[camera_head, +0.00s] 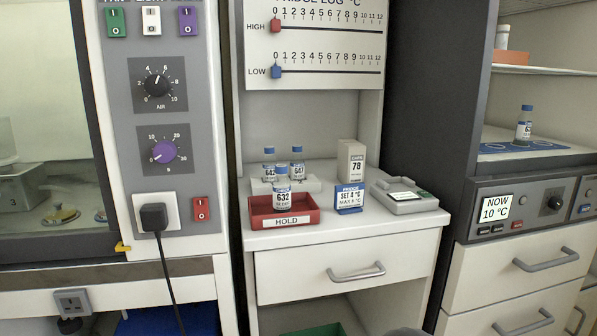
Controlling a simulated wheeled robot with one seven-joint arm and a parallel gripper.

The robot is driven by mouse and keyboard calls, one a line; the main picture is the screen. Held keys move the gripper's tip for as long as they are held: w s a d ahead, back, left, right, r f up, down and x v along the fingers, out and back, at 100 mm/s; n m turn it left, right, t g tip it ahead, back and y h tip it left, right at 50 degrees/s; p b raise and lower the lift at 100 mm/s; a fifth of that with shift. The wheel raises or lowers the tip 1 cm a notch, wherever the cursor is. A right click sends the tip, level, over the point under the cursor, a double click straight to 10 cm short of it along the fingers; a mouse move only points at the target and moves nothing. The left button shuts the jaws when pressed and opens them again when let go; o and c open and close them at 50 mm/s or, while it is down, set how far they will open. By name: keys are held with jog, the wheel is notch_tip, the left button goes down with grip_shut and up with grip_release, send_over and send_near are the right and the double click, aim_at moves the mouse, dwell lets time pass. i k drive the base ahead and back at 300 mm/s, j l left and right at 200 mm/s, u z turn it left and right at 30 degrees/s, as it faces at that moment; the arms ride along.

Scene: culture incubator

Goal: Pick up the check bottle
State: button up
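No bottle in view carries a readable "check" label, so I cannot tell which is the check bottle. One blue-capped bottle marked 632 (282,196) stands upright in the red HOLD tray (312,216) on the white counter. Two similar bottles, a left one marked 642 (268,172) and a right one (297,170), stand behind it in a pale rack (258,186). Another blue-capped bottle (524,124) stands upright on a blue mat (495,148) on the right-hand shelf; its number is partly unreadable. My gripper is not in view.
A blue "SET 4 °C" sign (349,198), a white box marked 78 (351,161) and a grey device (404,196) share the counter (385,222). A dark cabinet wall (425,90) separates it from the right-hand shelves. A black plug (154,217) trails a cable at left.

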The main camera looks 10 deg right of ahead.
aim_at(297, 159)
jog(key=i+j+z, duration=0.2)
jog(key=z, duration=0.2)
jog(key=i+j+z, duration=0.15)
jog(key=j+z, duration=0.6)
jog(key=i+j, duration=0.05)
